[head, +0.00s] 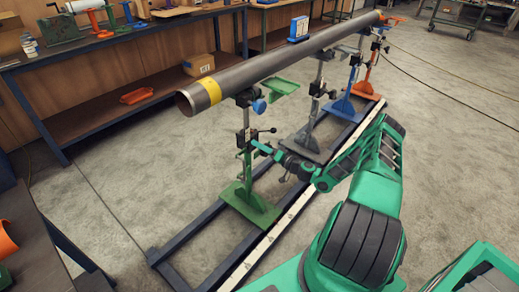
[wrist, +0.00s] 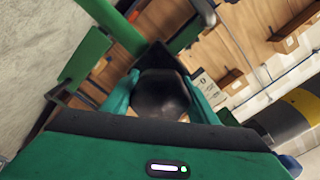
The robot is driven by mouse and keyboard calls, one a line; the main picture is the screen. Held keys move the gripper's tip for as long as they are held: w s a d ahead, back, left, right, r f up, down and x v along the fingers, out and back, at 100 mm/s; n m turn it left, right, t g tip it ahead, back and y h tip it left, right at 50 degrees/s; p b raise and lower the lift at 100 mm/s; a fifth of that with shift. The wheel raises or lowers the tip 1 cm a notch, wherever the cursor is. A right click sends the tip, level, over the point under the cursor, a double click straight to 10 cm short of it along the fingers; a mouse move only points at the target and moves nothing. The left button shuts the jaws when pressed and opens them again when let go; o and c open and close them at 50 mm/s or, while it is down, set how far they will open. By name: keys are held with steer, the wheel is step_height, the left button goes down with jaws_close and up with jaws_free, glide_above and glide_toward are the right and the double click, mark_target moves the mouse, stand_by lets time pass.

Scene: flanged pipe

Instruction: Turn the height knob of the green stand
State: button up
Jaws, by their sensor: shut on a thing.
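The green stand (head: 249,205) stands on the dark rail frame in the head view, its post rising to the near end of the pipe. My gripper (head: 259,148) reaches the stand's post from the right, at about mid-height. In the wrist view, a dark round knob (wrist: 160,95), the height knob, sits between the teal fingers of my gripper (wrist: 160,100). The fingers are closed on its sides. In the head view the gripper hides the knob. The green post also shows in the wrist view (wrist: 115,25), beyond the knob.
A long steel pipe (head: 285,62) with a yellow band (head: 209,91) lies over the stands. A grey stand (head: 307,142), a blue stand (head: 343,107) and an orange stand (head: 364,86) follow along the rail frame (head: 205,245). A workbench (head: 80,58) is at the left.

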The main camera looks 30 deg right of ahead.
steer(key=m, duration=0.5)
steer(key=shift+d+f, duration=0.15)
steer(key=shift+d, duration=0.15)
steer(key=shift+m, duration=0.3)
steer(key=o, duration=0.9)
steer(key=shift+c, duration=0.2)
steer(key=shift+o, duration=0.9)
steer(key=shift+a, duration=0.1)
steer(key=v, duration=1)
steer(key=shift+s, duration=0.35)
